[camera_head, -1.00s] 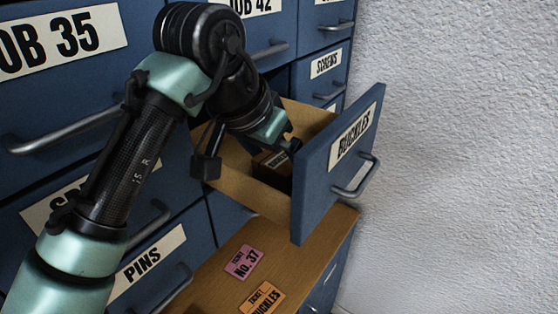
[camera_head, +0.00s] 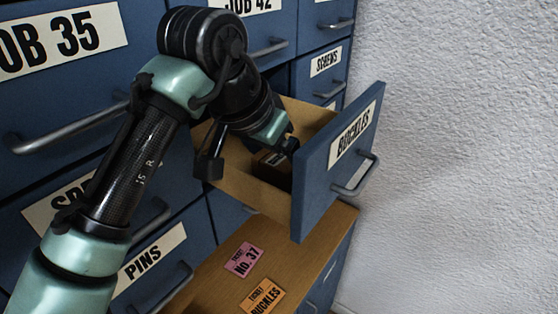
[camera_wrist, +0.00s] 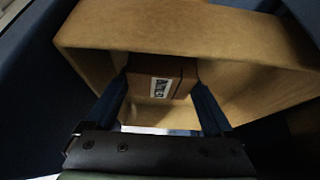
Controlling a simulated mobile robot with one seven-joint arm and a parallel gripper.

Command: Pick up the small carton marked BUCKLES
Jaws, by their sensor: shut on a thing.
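The small brown carton (camera_wrist: 160,72) with a white label sits between my gripper's two fingers in the wrist view; the label is too small and dark to read. My gripper (camera_wrist: 162,98) is shut on it, one finger at each side. In the head view the carton (camera_head: 268,174) shows partly inside the open drawer marked BUCKLES (camera_head: 314,185), below my wrist. My gripper (camera_head: 284,150) reaches down into that drawer, and its fingertips are mostly hidden there. Whether the carton touches the drawer floor cannot be told.
The drawer's blue front (camera_head: 340,160) and wooden side walls stand close around my gripper. Closed blue drawers with handles surround it. Below, a wooden ledge (camera_head: 300,250) bears a pink ticket (camera_head: 244,259) and an orange ticket (camera_head: 262,297). A white wall (camera_head: 460,140) is at right.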

